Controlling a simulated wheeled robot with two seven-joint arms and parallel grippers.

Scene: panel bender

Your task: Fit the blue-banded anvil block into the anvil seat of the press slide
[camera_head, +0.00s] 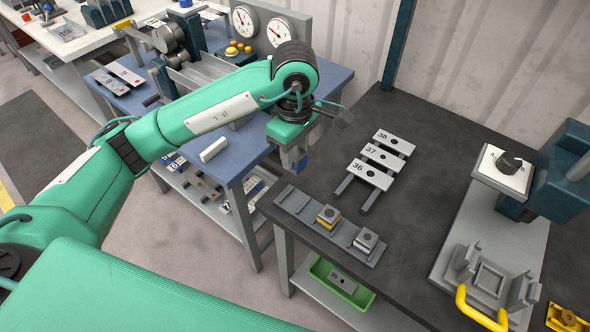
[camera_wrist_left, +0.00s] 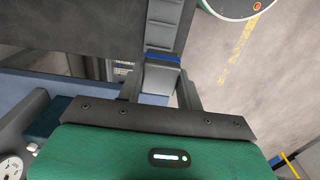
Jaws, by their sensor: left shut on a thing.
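My left gripper (camera_head: 295,158) is shut on the blue-banded anvil block (camera_head: 300,165), above the left end of the block rack (camera_head: 376,258). In the left wrist view the block (camera_wrist_left: 160,77) sits between the fingers, with its blue band (camera_wrist_left: 162,57) at the far end. The press slide (camera_head: 485,290) is at the lower right, with a yellow handle and upright grey walls around what looks like the anvil seat (camera_head: 488,281). No block shows in it. My right gripper is not in view.
A yellow-banded block (camera_head: 328,216) and another block (camera_head: 366,240) stand in the rack. Numbered plates (camera_head: 381,156) lie behind it. The press head (camera_head: 500,172) overhangs the slide's back. A green bin (camera_head: 341,283) is below the dark bench. Bench between rack and press is clear.

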